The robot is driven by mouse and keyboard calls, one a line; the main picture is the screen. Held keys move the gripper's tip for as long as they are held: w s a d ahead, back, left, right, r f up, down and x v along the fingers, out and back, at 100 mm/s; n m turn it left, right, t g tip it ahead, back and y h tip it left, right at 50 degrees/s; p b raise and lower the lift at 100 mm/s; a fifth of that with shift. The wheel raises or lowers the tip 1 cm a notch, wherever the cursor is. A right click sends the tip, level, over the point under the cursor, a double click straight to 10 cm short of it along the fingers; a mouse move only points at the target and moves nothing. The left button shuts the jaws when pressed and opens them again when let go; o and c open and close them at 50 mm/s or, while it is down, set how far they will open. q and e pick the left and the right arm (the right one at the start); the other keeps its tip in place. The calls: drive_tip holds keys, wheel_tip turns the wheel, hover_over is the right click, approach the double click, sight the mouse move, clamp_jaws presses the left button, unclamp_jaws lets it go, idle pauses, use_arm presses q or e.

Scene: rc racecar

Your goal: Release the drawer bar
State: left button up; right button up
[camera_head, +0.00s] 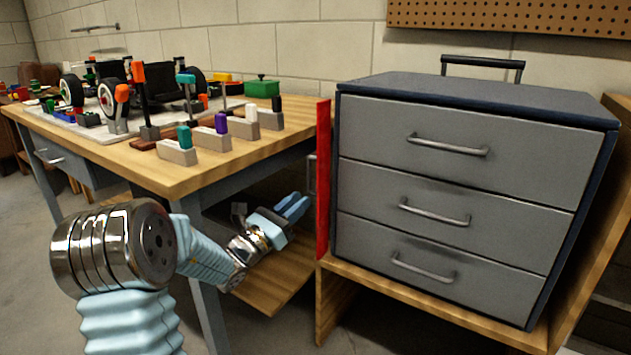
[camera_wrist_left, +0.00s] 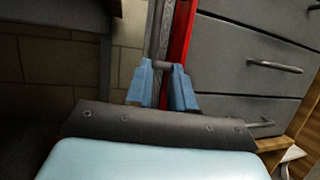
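The red drawer bar (camera_head: 323,180) stands upright along the left side of the grey drawer cabinet (camera_head: 470,175). A small grey handle (camera_head: 311,174) is on its left side. The bar (camera_wrist_left: 181,35) also shows in the left wrist view, with a grey piece (camera_wrist_left: 163,65) near the fingertips. My left gripper (camera_head: 298,205) is just left of the bar and below the handle. Its blue fingers (camera_wrist_left: 163,80) are apart, with a gap between them. I cannot tell whether either finger touches the handle. My right gripper is out of view.
A wooden workbench (camera_head: 180,180) with a toy car chassis (camera_head: 115,90) and several coloured blocks stands at the left, close above my left forearm. The cabinet's three drawers look shut. It rests on a wooden stand (camera_head: 430,305).

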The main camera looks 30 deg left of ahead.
use_arm(q)
drive_tip(key=w+r, duration=0.4)
drive_tip(key=w, duration=0.3)
drive_tip(key=shift+d+t, duration=0.4)
clamp_jaws()
